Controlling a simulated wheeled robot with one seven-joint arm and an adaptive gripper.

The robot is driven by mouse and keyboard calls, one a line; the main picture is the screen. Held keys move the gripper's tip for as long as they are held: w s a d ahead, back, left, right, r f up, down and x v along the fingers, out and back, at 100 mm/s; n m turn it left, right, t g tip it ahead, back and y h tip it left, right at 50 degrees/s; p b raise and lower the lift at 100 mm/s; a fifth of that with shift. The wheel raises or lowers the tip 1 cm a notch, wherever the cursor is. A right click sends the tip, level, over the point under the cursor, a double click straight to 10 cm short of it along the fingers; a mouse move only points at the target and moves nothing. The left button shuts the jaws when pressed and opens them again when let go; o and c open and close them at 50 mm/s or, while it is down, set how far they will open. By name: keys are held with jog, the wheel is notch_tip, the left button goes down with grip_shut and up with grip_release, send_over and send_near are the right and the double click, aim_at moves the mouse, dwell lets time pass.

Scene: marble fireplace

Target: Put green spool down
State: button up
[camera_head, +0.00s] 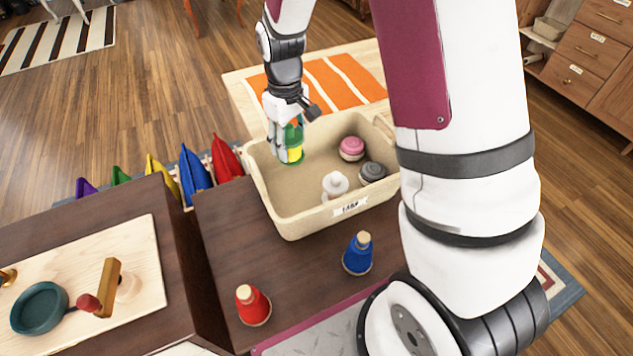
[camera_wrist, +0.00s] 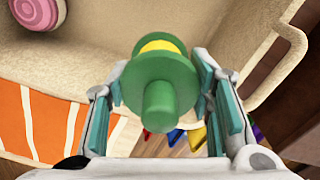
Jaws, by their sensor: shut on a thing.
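A green spool (camera_head: 293,145) with a yellow middle hangs from my gripper (camera_head: 287,138) at the left side of a beige bin. The wrist view shows the green spool (camera_wrist: 158,88) held between the two pale-teal finger pads of my gripper (camera_wrist: 160,105). The spool is over the inside of the bin (camera_head: 290,222), near its left wall. I cannot tell whether its lower end touches the bin floor.
The bin also holds a pink spool (camera_head: 352,148), a grey spool (camera_head: 372,172) and a white one (camera_head: 335,184). A red cone-shaped spool (camera_head: 252,305) and a blue one (camera_head: 358,253) stand on the dark table in front. An orange striped cloth (camera_head: 345,80) lies behind the bin.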

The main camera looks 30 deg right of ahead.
notch_tip(320, 180, down, 10)
jog(key=shift+r+b, duration=0.25)
jog(key=shift+b, duration=0.75)
jog(key=shift+f, duration=0.1)
jog(key=o, duration=1.2)
jog(key=shift+c, duration=0.2)
notch_tip(320, 180, up, 12)
jog(key=p, duration=0.2)
jog(key=shift+r+p, duration=0.25)
jog(key=shift+p, duration=0.15)
